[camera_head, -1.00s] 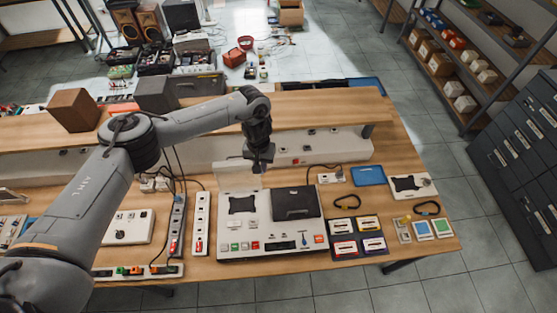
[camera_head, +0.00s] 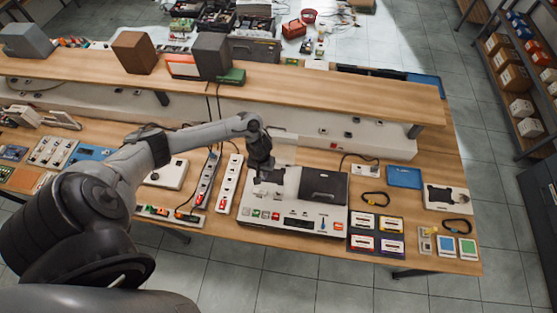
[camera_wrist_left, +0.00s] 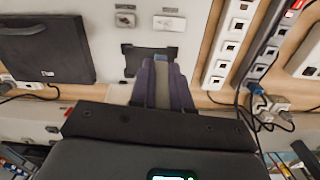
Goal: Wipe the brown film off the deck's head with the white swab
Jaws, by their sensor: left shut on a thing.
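The deck (camera_head: 292,221) is a pale, wide unit on the bench with a dark lid (camera_head: 323,186) on its right half. The lid also shows at left in the left wrist view (camera_wrist_left: 48,50). My left gripper (camera_head: 264,176) is over the deck's left half, above a dark cut-out part (camera_wrist_left: 133,62) that it partly hides. In the left wrist view its fingers (camera_wrist_left: 162,80) are shut on a narrow, pale grey piece, probably the swab (camera_wrist_left: 161,70). Its tip and any contact are unclear. I cannot make out brown film. My right gripper is not in view.
Power strips (camera_head: 229,183) lie left of the deck. Several cassettes (camera_head: 362,220) lie to its right, with a blue tray (camera_head: 404,177) beyond. A raised wooden shelf (camera_head: 300,88) runs behind, bearing boxes (camera_head: 135,52). Little bench is bare near the deck.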

